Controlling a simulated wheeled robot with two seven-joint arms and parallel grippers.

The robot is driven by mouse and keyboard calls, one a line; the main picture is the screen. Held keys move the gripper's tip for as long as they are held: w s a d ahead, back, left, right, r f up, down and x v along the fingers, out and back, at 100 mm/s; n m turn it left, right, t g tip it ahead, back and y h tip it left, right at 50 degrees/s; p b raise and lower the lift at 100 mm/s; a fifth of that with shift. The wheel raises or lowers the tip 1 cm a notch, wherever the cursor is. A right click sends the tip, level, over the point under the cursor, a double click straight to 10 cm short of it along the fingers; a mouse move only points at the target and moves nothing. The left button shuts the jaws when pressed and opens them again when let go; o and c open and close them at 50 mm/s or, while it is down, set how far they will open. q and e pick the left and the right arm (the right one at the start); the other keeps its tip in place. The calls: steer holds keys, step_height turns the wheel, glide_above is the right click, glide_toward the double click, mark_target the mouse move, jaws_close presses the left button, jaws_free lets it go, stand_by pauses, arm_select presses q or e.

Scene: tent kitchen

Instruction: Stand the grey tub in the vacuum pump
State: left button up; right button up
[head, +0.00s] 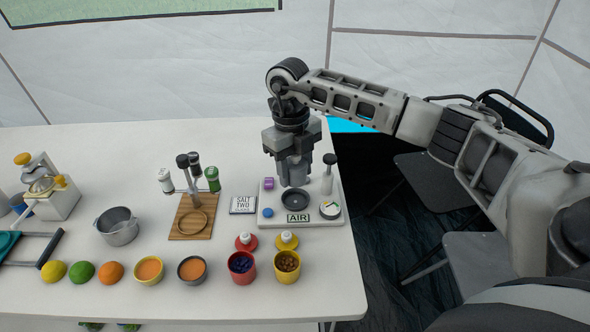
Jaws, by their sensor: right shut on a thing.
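The vacuum pump (273,221) is a pale board with an "AIR" label, a dial, a blue knob and a dark round seat (297,199), near the right end of the table. My right gripper (293,160) points down above the board, behind the seat as seen here. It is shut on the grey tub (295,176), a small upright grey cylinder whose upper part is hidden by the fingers. The tub's lower end shows just above the seat in the picture; I cannot tell how high it hangs. My left gripper is out of view.
On the pump board, a black-topped post (328,174) stands right of the tub and a purple block (269,183) sits left. A "SALT TWO" card (243,205) and a wooden stand (190,228) with shakers lie further left. Red (242,268) and yellow (287,267) cups stand in front.

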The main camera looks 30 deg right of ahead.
mark_target(295, 182)
steer(key=shift+f+b, duration=0.45)
steer(key=shift+f, duration=0.2)
step_height(295, 182, down, 4)
steer(key=b, duration=0.2)
steer(key=shift+r+b, duration=0.25)
steer(key=shift+b, duration=0.1)
steer(key=shift+f, duration=0.4)
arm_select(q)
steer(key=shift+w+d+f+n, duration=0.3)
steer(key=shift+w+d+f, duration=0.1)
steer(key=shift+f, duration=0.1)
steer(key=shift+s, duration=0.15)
arm_select(e)
steer(key=shift+r, duration=0.1)
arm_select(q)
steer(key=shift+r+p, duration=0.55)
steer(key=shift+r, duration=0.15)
arm_select(e)
steer(key=shift+r, duration=0.7)
